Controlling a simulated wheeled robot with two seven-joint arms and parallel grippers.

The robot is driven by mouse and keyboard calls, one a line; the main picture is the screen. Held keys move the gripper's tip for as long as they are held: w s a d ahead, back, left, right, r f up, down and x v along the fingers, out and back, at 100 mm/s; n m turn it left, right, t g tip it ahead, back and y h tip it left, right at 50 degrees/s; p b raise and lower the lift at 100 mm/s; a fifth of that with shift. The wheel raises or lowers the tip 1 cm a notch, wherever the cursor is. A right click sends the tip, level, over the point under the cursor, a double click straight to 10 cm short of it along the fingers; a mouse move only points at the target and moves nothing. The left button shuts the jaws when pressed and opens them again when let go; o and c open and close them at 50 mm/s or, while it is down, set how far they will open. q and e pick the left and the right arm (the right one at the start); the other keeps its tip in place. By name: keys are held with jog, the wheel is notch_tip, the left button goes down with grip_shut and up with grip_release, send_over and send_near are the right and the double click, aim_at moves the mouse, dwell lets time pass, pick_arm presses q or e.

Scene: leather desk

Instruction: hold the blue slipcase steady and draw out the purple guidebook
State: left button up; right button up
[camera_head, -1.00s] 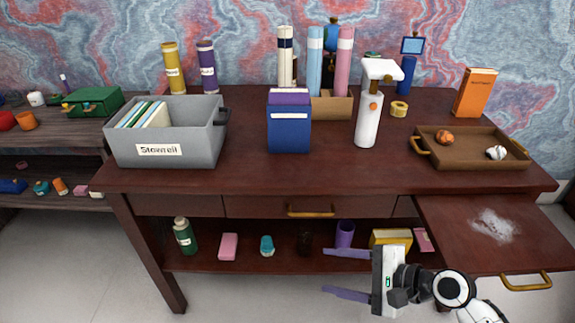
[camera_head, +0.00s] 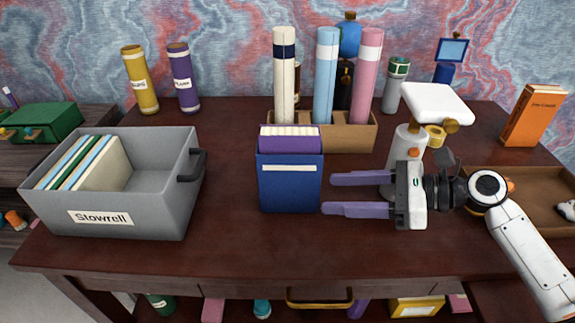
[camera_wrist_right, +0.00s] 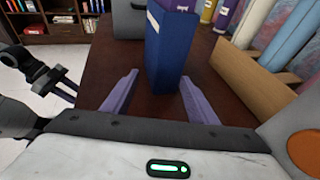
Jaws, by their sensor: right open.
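The blue slipcase (camera_head: 290,188) stands upright on the desk's middle, with a white label band on its front. The purple guidebook (camera_head: 290,145) sits inside it, its upper part and pale page edges showing above the rim; the rest is hidden. My right gripper (camera_head: 326,194) is open and empty, its purple fingers pointing left, just right of the slipcase. In the right wrist view the slipcase (camera_wrist_right: 172,50) stands ahead between the open fingers. My left gripper (camera_wrist_right: 63,86) shows only at the left of that view, away from the slipcase; its opening is unclear.
A grey bin (camera_head: 130,215) with books stands left. Behind the slipcase, a brown holder (camera_head: 345,138) carries tall tubes. A white dispenser-like object (camera_head: 436,103) stands behind my right gripper, with a tray (camera_head: 480,178) to its right. The desk in front of the slipcase is clear.

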aim_at(297, 193)
jog(key=shift+w+a+f+b, duration=0.15)
jog(key=shift+a+f+b, duration=0.1)
jog(key=shift+a+b, duration=0.25)
jog(key=b+x, duration=0.3)
jog(key=x, duration=0.2)
jog(key=p+x, duration=0.2)
jog(key=shift+a+r, duration=0.1)
jog(key=shift+a, duration=0.3)
jog(key=shift+w+a+p, duration=0.15)
jog(key=shift+a+p, duration=0.1)
jog(key=shift+p, duration=0.1)
jog(key=shift+w+a+f, duration=0.1)
jog(key=shift+a+f, duration=0.15)
jog(key=shift+f, duration=0.05)
grip_shut()
